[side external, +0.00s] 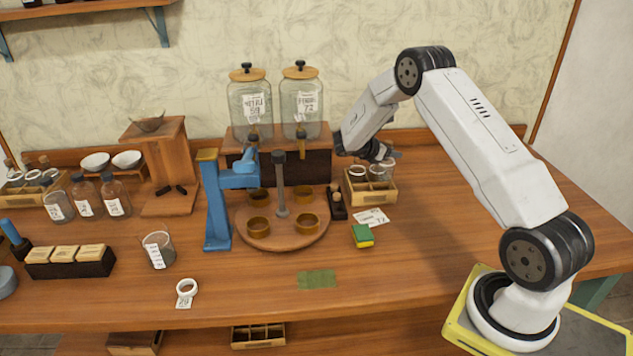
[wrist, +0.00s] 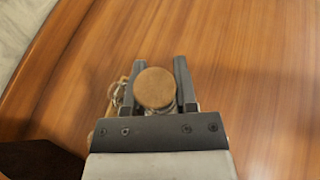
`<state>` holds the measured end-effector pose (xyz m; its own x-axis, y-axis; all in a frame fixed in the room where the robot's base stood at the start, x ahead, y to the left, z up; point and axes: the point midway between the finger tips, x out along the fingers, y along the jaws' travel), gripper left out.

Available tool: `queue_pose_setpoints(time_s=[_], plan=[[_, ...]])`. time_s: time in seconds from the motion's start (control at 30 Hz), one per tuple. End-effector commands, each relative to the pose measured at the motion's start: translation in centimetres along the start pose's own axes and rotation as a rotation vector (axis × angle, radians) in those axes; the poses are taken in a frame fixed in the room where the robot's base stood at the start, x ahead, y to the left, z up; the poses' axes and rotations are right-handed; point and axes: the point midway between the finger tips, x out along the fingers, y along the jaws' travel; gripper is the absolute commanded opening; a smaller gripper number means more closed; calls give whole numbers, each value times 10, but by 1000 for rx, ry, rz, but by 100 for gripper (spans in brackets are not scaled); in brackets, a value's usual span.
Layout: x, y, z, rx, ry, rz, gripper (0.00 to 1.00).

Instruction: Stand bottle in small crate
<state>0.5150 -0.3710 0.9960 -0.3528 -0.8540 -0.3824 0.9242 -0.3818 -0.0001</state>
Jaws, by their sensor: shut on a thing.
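My gripper (wrist: 155,82) is shut on a bottle with a round cork top (wrist: 155,88), which sits between the two fingers in the wrist view. The bottle's body is mostly hidden below the cork and gripper. In the side external view my gripper (side external: 382,154) is above the back of the small wooden crate (side external: 376,196). The crate has compartments, with round pale-rimmed items in the back ones. Front compartments look empty. I cannot tell whether the bottle is inside a compartment or above it.
A label card (side external: 371,217) and a green-yellow sponge (side external: 362,236) lie in front of the crate. A round wooden stand with brass cups (side external: 282,238) is to the left. Glass dispensers (side external: 301,108) stand behind. The table right of the crate is clear.

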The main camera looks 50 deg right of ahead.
Motion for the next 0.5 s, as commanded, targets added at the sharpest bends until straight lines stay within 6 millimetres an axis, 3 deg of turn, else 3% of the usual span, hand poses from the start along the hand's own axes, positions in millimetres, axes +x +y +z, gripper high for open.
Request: queue_pose_setpoints(time_s=[0.2, 0.5], plan=[[8, 0, -18, 0, 0, 0, 0], [9, 0, -23, 2, 0, 0, 0]])
